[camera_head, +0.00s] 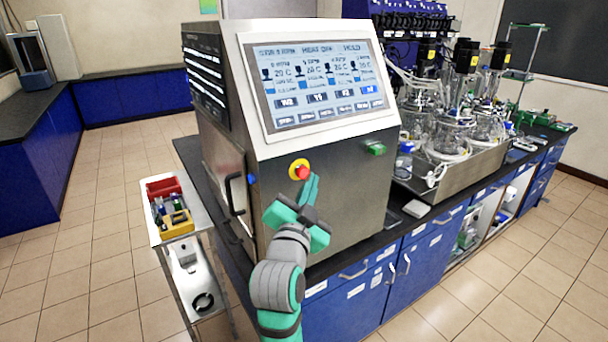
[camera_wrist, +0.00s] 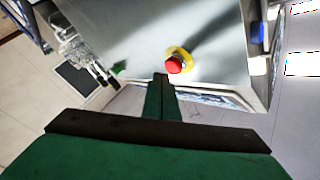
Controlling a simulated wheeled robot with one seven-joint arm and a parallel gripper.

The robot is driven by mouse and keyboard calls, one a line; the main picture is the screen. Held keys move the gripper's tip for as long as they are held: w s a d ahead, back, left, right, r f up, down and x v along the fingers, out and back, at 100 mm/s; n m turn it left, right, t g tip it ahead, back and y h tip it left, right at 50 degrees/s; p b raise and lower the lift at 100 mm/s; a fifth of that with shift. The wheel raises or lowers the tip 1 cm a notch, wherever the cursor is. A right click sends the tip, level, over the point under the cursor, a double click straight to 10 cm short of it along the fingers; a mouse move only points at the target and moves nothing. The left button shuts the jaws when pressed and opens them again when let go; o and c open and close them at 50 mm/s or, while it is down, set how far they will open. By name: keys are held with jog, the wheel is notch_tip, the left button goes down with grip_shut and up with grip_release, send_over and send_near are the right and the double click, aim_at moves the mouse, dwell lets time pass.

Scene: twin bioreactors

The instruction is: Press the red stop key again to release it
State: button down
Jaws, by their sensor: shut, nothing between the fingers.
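The red stop key (camera_head: 301,172) sits on a yellow round collar (camera_head: 295,164) on the front of the steel control cabinet (camera_head: 345,190). In the wrist view the red stop key (camera_wrist: 174,65) shows just beyond the fingertips, with its yellow collar around it. My gripper (camera_head: 311,180) is shut and empty, its tips close to the key. In the wrist view my gripper (camera_wrist: 161,78) points at the key's lower left edge. I cannot tell whether the tips touch the key or whether the key is pushed in.
A green switch (camera_head: 375,148) is on the cabinet front, right of the key. The lit screen (camera_head: 315,80) is above. A black door handle (camera_head: 234,193) is on the left side. Glass vessels (camera_head: 455,130) stand on the bench to the right. A cart (camera_head: 205,225) stands left.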

jog(key=s+d, duration=0.3)
jog(key=s, duration=0.2)
jog(key=shift+d, duration=0.3)
dwell(0.4)
jog(key=shift+f, duration=0.1)
jog(key=s+f+n+g+y, duration=0.15)
jog(key=s+f, duration=0.35)
jog(key=f, duration=0.5)
jog(key=s+a+f+n, duration=0.15)
jog(key=s+f, duration=0.25)
jog(key=f, duration=0.5)
jog(key=s+f+n+y, duration=0.1)
jog(key=s+f+n, duration=0.3)
jog(key=f, duration=0.6)
jog(key=s+f, duration=0.3)
jog(key=s, duration=0.7)
jog(key=s+f+n+g, duration=0.1)
jog(key=s+f, duration=0.2)
jog(key=s, duration=0.8)
jog(key=s+f+n+g, duration=0.1)
jog(key=s+f, duration=0.2)
jog(key=s, duration=0.7)
jog(key=shift+s+d, duration=0.3)
